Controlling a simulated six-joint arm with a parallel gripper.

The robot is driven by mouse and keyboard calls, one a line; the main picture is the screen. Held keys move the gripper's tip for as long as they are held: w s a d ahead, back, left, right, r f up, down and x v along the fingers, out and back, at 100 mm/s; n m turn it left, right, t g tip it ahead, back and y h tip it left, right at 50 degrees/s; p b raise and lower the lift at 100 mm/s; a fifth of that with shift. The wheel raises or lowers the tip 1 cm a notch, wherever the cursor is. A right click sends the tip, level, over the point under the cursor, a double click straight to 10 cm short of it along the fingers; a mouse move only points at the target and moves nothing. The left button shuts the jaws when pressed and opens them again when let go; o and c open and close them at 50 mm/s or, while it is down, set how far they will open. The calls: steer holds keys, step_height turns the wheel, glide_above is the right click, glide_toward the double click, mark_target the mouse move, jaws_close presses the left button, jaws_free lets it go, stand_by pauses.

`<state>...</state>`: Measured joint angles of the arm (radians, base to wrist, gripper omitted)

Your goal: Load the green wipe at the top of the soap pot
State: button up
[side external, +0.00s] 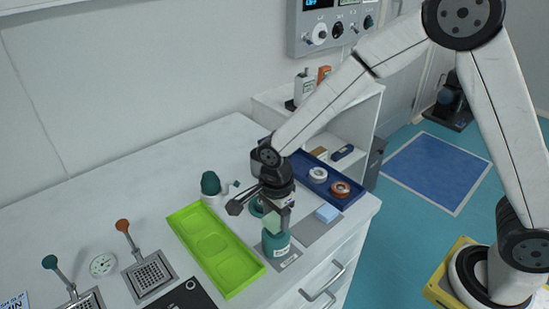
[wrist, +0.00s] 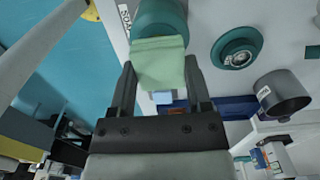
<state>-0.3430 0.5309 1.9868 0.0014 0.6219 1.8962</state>
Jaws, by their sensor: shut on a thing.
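The pale green wipe (wrist: 160,62) is pinched between the two fingers of my gripper (wrist: 160,72). The soap pot (side external: 276,246) is a teal cylinder with a white label, upright near the front edge of the bench. In the side view the wipe (side external: 272,222) is right at the pot's top, below my gripper (side external: 272,212). In the wrist view the pot (wrist: 160,12) is directly beyond the wipe, which covers part of it. I cannot tell whether the wipe touches the pot.
A bright green tray (side external: 205,235) lies left of the pot. A blue block (side external: 327,213) sits on a grey mat to the right. A dark blue tray (side external: 350,201) holds tape rolls behind it. A second teal round item (wrist: 237,55) stands close by. Bench surface at the back left is clear.

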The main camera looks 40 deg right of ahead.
mark_target(277, 217)
steer(key=shift+f, duration=0.75)
stand_by(1.0)
steer(key=shift+r, duration=0.1)
stand_by(0.5)
steer(key=shift+r, duration=3.45)
steer(key=shift+d, duration=0.15)
steer(key=n, duration=0.1)
steer(key=d+n, duration=0.2)
steer(key=shift+w+d+f, duration=0.25)
steer(key=shift+w+f, duration=0.05)
steer(key=shift+f, duration=0.05)
steer(key=d+f+n, duration=0.2)
steer(key=d+n, duration=0.9)
steer(key=n, duration=0.3)
steer(key=shift+f+n, duration=0.2)
steer(key=shift+n, duration=0.2)
